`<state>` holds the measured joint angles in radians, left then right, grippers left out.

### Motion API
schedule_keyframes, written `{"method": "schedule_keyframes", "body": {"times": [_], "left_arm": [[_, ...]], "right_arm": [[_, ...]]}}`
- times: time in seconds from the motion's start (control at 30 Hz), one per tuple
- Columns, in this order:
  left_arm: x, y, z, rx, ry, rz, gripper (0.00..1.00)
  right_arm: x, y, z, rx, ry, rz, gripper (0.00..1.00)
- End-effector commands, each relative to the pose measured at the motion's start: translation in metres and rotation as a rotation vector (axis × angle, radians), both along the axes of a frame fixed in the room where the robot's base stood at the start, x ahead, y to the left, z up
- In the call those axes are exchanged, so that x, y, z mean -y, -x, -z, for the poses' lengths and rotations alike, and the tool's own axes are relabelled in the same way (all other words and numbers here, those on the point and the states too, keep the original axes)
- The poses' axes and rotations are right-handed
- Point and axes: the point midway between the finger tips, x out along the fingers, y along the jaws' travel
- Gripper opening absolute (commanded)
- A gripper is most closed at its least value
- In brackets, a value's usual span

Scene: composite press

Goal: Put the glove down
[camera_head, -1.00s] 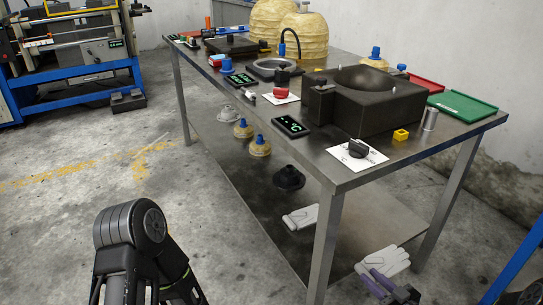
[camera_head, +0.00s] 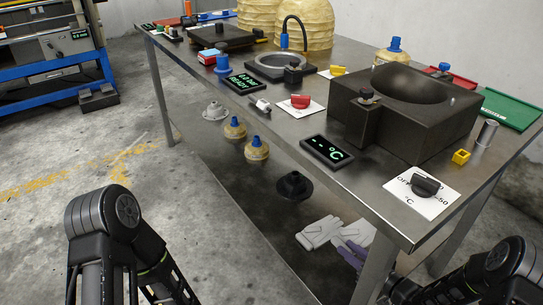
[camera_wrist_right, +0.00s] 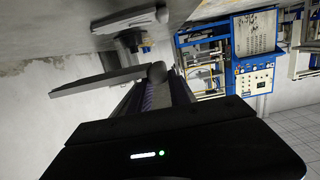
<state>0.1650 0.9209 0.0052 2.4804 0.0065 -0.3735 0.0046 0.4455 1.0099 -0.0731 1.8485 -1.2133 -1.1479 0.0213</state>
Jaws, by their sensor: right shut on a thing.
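A pale grey-white glove (camera_head: 319,232) lies on the lower shelf of the steel table in the head view. A second pale glove (camera_head: 359,233) is right beside it, partly behind the front table leg. My right gripper (camera_head: 351,253) shows as a purple-grey shape at this second glove and is shut on it. The table leg hides part of the gripper. I cannot tell whether the held glove touches the shelf.
The steel table (camera_head: 250,125) spans above the shelf, and its front leg (camera_head: 378,268) stands close to my right gripper. A black cup-shaped part (camera_head: 294,186) and blue-topped parts (camera_head: 256,150) are beneath the tabletop, left of the gloves. A dark block mould (camera_head: 420,120) sits on top.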

Motion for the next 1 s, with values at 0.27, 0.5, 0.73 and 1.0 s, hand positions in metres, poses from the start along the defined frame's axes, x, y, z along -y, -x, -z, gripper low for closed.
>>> {"method": "schedule_keyframes", "body": {"times": [0.27, 0.5, 0.73, 1.0], "left_arm": [[0.000, 0.000, 0.000, 0.000, 0.000, 0.000, 0.94], [0.000, -0.001, 0.013, 0.005, -0.001, -0.002, 0.94], [0.001, -0.004, 0.028, 0.012, -0.002, -0.005, 0.94], [0.001, -0.005, 0.026, 0.013, -0.002, -0.006, 0.94]], "right_arm": [[0.000, 0.000, 0.000, 0.001, -0.001, 0.000, 0.00], [0.000, 0.000, 0.027, -0.001, 0.000, -0.001, 0.00], [0.000, 0.000, 0.062, 0.001, -0.001, -0.001, 0.00], [0.000, 0.000, 0.062, 0.001, 0.000, -0.001, 0.00]]}}
